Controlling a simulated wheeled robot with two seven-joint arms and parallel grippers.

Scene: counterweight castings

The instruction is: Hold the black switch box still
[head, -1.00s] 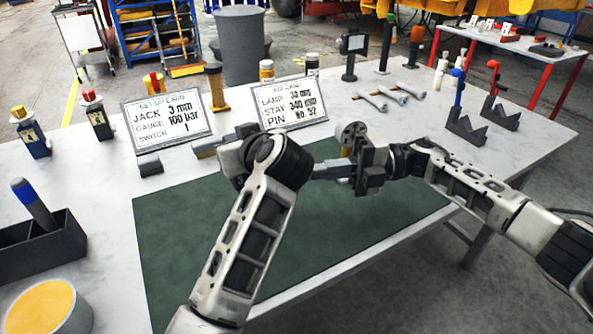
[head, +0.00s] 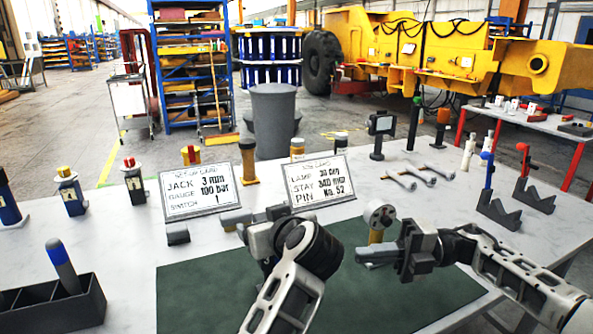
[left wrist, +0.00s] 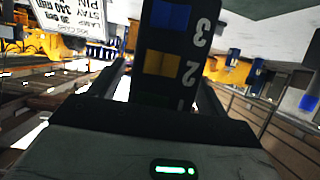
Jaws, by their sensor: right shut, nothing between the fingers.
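The black switch box (left wrist: 178,42) fills the top middle of the left wrist view. Its face has blue and yellow squares with the numbers 3 and 2, and a partly hidden green one below. My left gripper (left wrist: 165,92) has a finger along each side of it and appears shut on it. In the head view my left gripper (head: 238,217) is at the mat's back edge, partly behind my arm; I cannot make out the box there. My right gripper (head: 362,254) is shut and empty above the green mat (head: 215,290), its fingers pointing left, apart from the left one.
A setup card (head: 200,190) and a job card (head: 318,180) stand behind the mat. A round-headed gauge (head: 380,216) is close behind my right gripper. A dark tray (head: 50,305) is at front left. Grey V-blocks (head: 498,212) stand at right. The mat's front is clear.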

